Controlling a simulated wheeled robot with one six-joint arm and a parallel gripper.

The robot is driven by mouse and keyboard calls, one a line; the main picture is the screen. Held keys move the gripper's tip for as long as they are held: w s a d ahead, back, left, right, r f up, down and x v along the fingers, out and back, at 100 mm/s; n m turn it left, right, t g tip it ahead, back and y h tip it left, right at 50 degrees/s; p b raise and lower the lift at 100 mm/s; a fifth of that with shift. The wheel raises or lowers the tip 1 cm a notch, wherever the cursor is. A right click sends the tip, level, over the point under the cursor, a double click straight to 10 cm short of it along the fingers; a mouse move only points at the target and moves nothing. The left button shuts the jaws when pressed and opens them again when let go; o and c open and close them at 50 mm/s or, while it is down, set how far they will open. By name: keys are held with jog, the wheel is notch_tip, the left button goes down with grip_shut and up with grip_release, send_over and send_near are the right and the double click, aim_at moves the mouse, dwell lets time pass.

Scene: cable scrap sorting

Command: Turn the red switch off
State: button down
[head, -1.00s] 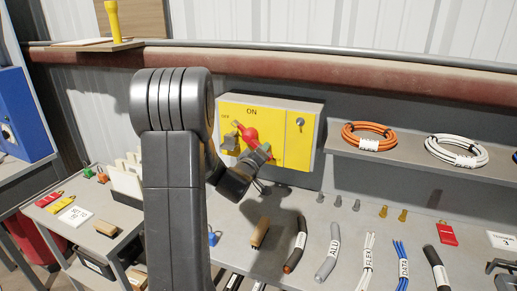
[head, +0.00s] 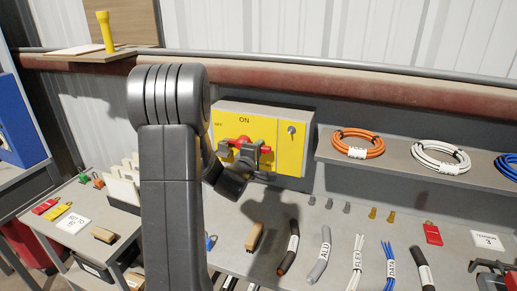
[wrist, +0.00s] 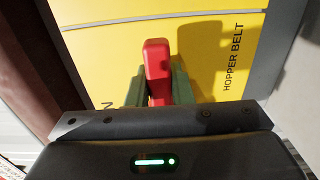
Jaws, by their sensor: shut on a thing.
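The red switch (head: 237,142) is a rotary handle on the front of a yellow switch box (head: 291,156) at the back of the bench. "ON" is printed at the box's top, with a small label at its upper left. My gripper (head: 246,152) is at the box front and partly covers the handle. In the wrist view, the red handle (wrist: 157,58) stands between the two greenish fingers of my gripper (wrist: 158,88), which are closed on its sides. "HOPPER BELT" is printed on the yellow face to the right. The handle's lower part is hidden.
A key switch (head: 291,130) is on the box's right part. A shelf to the right holds an orange cable coil (head: 358,144) and a white one (head: 440,157). Several cable pieces lie on the bench below. A side table (head: 73,245) stands at left.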

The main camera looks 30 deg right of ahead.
dwell(0.4)
jog(key=c, duration=1.3)
grip_release()
jog(key=shift+a, duration=0.1)
jog(key=b+v, duration=0.2)
jog(key=v, duration=1.1)
jog(key=shift+s+a+b, duration=0.2)
jog(key=shift+s+b, duration=0.1)
jog(key=shift+b, duration=0.05)
